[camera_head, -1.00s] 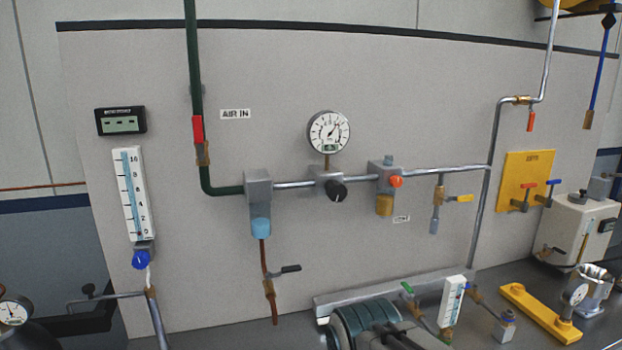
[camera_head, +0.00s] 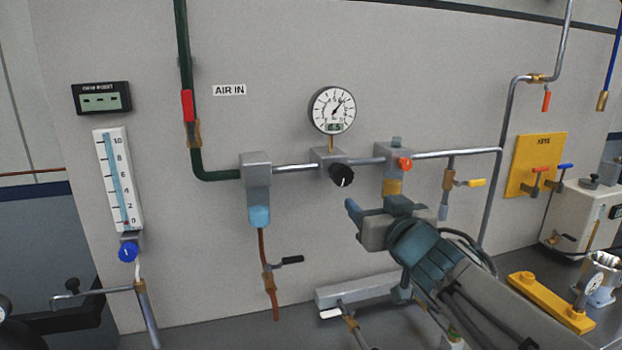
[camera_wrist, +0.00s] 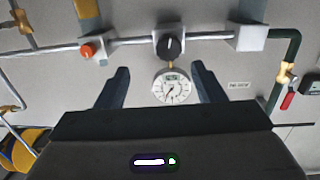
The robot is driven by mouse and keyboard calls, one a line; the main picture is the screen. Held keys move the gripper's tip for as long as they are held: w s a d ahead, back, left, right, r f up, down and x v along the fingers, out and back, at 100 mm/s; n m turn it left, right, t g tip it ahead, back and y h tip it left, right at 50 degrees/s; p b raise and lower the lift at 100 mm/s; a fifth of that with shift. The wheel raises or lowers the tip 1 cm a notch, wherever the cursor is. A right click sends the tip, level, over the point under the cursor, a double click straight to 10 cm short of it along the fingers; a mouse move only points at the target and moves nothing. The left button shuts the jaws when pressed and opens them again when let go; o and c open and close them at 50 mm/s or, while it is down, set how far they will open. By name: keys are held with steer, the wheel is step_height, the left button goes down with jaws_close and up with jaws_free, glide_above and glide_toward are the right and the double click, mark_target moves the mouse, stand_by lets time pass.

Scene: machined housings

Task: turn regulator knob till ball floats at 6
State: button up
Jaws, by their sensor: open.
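The regulator knob (camera_head: 341,175) is black with a white mark and sits on the pipe below a round dial gauge (camera_head: 332,110). In the wrist view the knob (camera_wrist: 170,46) and the gauge (camera_wrist: 172,87) appear upside down between my fingers. My gripper (camera_head: 354,213) is open and empty, below and slightly right of the knob, apart from it. Its two fingers also show in the wrist view (camera_wrist: 160,80). The flow tube (camera_head: 117,180), scaled 0 to 10, stands at the left. Its small red ball (camera_head: 126,222) sits at the bottom near 0.
A blue knob (camera_head: 128,252) is under the flow tube. An orange-red knob (camera_head: 405,164) is close right of the regulator. A red-handled valve (camera_head: 187,106) is on the green pipe. A black-handled valve (camera_head: 290,260) hangs lower.

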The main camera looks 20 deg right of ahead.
mark_target(344, 176)
steer(key=shift+n+t+y, duration=0.3)
steer(key=shift+n+y, duration=0.1)
steer(key=shift+y, duration=0.2)
steer(key=w, duration=0.9)
steer(key=w+r, duration=0.1)
steer(key=w, duration=0.3)
steer(key=shift+w+a, duration=0.25)
steer(key=shift+w, duration=0.1)
steer(key=c, duration=1)
